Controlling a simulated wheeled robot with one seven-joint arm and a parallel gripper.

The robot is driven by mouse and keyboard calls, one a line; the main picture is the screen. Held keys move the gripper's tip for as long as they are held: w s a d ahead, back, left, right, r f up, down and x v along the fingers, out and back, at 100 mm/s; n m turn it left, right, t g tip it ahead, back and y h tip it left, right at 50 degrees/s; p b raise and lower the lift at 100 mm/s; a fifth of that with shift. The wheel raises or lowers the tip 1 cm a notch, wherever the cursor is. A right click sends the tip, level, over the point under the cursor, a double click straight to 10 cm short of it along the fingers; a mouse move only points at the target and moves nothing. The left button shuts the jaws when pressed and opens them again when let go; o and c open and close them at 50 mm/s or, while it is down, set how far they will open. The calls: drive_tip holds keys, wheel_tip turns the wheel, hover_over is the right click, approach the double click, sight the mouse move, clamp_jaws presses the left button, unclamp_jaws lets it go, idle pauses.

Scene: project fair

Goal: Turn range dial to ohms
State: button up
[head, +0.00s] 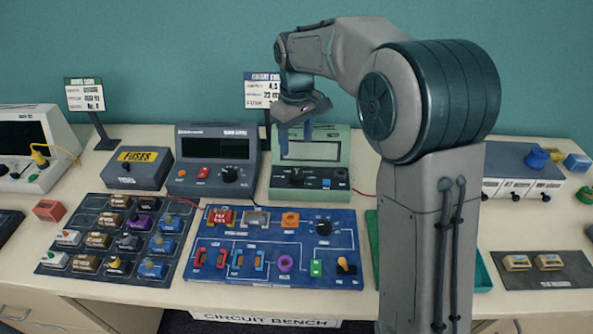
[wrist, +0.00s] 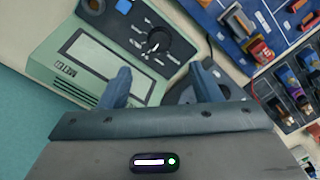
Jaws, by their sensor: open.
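The green meter (head: 337,152) stands at the back of the bench, with a pale screen and a dark control strip below it. In the wrist view the meter (wrist: 52,75) carries the word METER. Its black range dial (wrist: 158,40) has markings around it, too small to read; in the head view the dial (head: 297,178) sits at the left of the strip. My gripper (head: 296,130) hangs above and in front of the meter's screen. In the wrist view my gripper (wrist: 165,85) has its fingers apart and empty, with the dial beyond them, not touched.
A dark grey unit (head: 215,155) with its own black knob stands close left of the meter. A blue circuit board (head: 270,270) with several parts lies in front. A fuse box (head: 137,170) and a dark tray of parts (head: 85,255) are further left.

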sight(296, 175)
wheel_tip(296, 175, down, 11)
drive_tip(key=shift+r+p, duration=0.15)
drive_tip(key=shift+p, duration=0.15)
drive_tip(key=c, duration=1)
